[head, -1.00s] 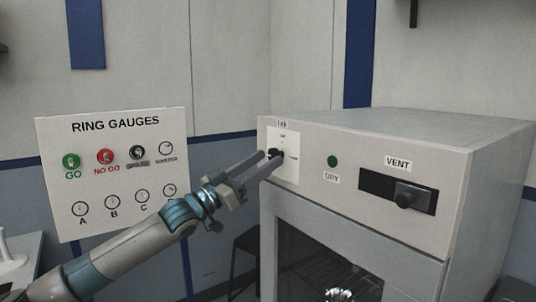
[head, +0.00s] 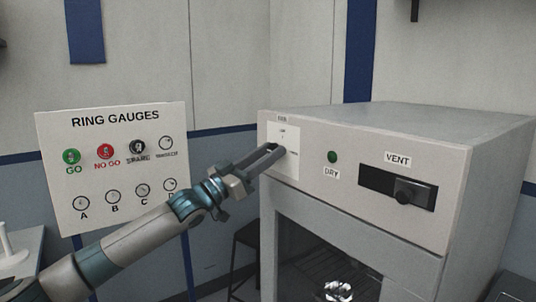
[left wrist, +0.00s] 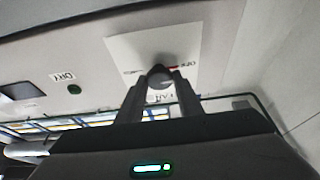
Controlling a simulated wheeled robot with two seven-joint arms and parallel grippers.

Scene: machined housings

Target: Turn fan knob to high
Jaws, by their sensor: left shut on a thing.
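The fan knob is a small black knob on a white label plate (head: 291,165) at the left end of the oven's front panel. In the head view my left gripper (head: 272,151) reaches it from the left and its fingers mostly hide it. In the left wrist view the round dark knob (left wrist: 159,76) sits between the two fingertips of my left gripper (left wrist: 158,82), which are shut on it. A bit of red shows beside the knob there. The plate's lettering is too small to read for certain. My right gripper is not in view.
The grey oven (head: 400,130) has a green DRY light (head: 332,156) and a VENT slider (head: 408,193) right of the knob. A RING GAUGES board (head: 115,165) stands behind my left arm. A dark stool (head: 245,255) is beside the oven.

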